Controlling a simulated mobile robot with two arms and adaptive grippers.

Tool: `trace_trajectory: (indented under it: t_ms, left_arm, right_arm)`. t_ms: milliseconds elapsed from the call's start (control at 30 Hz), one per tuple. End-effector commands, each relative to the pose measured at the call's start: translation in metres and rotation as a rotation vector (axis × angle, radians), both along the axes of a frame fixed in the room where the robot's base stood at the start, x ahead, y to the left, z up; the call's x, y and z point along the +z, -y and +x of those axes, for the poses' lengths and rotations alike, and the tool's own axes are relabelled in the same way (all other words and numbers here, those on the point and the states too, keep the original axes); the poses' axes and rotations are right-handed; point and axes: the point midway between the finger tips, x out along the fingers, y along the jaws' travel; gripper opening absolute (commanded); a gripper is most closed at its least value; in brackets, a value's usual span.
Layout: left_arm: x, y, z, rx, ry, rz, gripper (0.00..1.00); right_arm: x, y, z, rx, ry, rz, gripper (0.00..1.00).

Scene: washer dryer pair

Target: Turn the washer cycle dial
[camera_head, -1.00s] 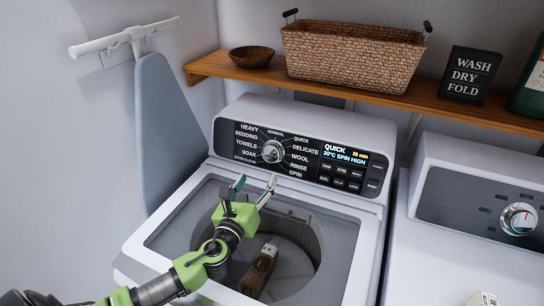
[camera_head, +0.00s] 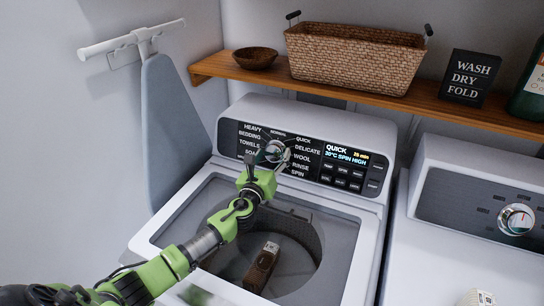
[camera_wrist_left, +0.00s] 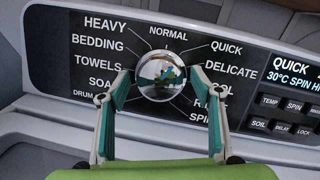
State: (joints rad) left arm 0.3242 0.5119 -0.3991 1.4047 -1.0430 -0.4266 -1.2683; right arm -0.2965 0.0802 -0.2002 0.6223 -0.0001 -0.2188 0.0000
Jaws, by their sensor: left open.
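The washer cycle dial (camera_head: 275,149) is a round chrome knob on the washer's dark panel, ringed by cycle names. It also shows in the left wrist view (camera_wrist_left: 162,77), with a mirror-like face. The display (camera_head: 347,156) reads QUICK, SPIN HIGH. My left gripper (camera_head: 274,157) is open at the dial. In the left wrist view its teal fingers (camera_wrist_left: 161,86) stand on the left and right of the knob, over its lower part. I cannot tell whether they touch it. The dial's pointer is not clear. My right gripper is out of view.
A wooden shelf (camera_head: 230,77) above holds a wicker basket (camera_head: 355,58). A dryer with its own dial (camera_head: 516,219) stands at the right.

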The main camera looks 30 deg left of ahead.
Motion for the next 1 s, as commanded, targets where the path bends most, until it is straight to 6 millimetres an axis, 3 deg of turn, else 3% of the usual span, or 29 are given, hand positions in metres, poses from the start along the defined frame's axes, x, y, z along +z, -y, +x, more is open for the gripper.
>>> trace_trajectory:
  t_ms: [200, 367, 733, 1000]
  left_arm:
    - [-0.0003, 0.0000, 0.0001, 0.000, 0.000, 0.000, 0.59]
    - [-0.0003, 0.0000, 0.0000, 0.000, 0.000, 0.000, 0.20]
    - [-0.0009, -0.0004, -0.0001, -0.009, -0.002, 0.031, 0.20]
    - [-0.0020, -0.0017, -0.0002, -0.048, -0.011, 0.183, 0.20]
  right_arm:
    - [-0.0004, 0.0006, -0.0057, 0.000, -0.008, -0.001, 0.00]
    - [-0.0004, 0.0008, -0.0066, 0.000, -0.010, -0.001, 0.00]
    - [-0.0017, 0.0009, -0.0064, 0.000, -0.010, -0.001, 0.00]
    - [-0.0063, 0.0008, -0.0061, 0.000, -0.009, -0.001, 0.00]
